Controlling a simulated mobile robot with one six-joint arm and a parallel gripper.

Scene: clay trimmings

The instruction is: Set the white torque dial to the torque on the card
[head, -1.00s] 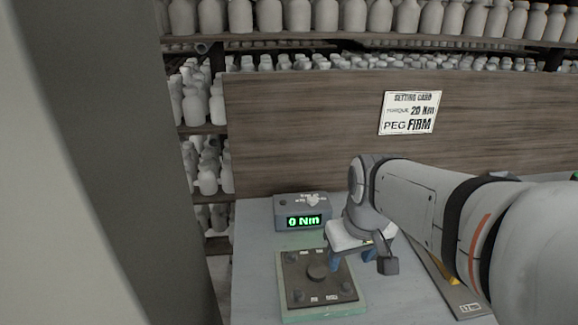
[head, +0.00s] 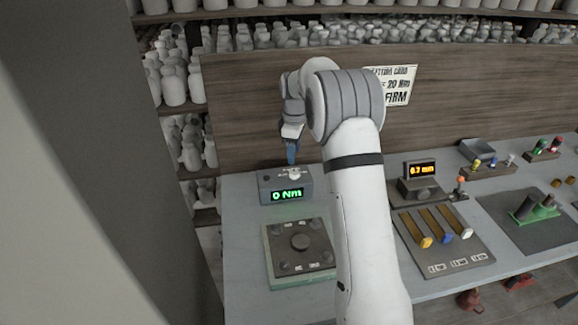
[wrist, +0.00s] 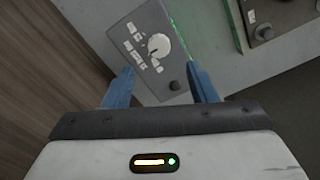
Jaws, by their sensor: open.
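The white torque dial (head: 294,175) sits on top of a grey box (head: 265,193) whose green display reads 0 Nm. The setting card (head: 400,85) on the wooden board is partly hidden by my arm; 20 Nm and FIRM show.
To the right are a 0.7 mm display (head: 421,170), a slider panel (head: 465,258) and a green holder (head: 540,214). The wooden board (head: 235,110) rises behind.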

